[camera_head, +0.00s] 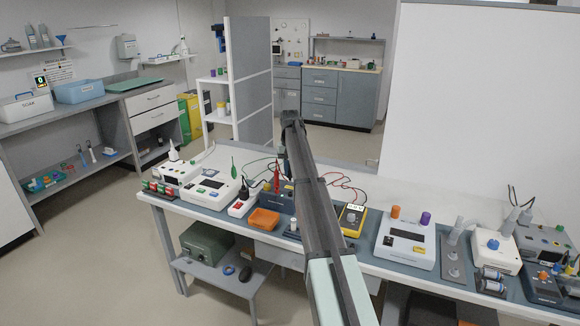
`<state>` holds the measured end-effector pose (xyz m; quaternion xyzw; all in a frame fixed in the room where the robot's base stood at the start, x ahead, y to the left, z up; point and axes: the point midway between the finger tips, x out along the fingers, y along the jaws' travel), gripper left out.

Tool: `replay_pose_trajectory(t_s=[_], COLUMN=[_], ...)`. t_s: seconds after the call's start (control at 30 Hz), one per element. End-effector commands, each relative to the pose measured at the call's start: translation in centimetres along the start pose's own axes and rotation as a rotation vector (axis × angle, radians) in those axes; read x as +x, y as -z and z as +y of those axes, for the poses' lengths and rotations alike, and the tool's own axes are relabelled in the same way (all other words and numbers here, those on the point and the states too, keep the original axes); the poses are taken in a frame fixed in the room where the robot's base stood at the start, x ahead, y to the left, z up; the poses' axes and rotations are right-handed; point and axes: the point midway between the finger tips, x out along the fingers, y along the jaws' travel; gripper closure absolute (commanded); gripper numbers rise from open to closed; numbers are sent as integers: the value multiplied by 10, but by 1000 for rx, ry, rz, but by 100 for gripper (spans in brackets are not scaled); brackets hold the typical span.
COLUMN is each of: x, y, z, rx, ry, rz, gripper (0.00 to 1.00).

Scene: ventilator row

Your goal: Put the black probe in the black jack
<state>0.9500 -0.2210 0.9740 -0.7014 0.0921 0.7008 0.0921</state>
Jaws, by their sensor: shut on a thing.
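My arm reaches from the bottom of the picture up and away over the bench, ending in a dark joint. My gripper's fingers, and anything they hold, are hidden behind this arm. A black probe-like piece (243,190) stands upright at the white box with red parts (237,208), left of my arm. A red probe-like piece (276,179) stands upright closer to the arm, by a dark blue-grey box (284,202). A yellow meter (351,219) with dark and red leads lies just right of the arm. I cannot make out the black jack.
An orange tray (263,220) sits at the front edge, left of my arm. A white device (207,188) and a green pointed piece (233,169) stand further left. A white device with orange and purple knobs (405,243) stands right. A white panel (480,100) rises behind the bench.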

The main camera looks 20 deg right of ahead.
Motion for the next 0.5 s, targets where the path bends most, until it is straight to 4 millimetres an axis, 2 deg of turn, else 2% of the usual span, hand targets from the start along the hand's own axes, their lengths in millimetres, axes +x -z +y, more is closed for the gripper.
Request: replay_pose_trajectory(t_s=[0.5], x=[32], y=[0], z=[0], rx=[0], ry=[0], rz=[0], gripper=[100])
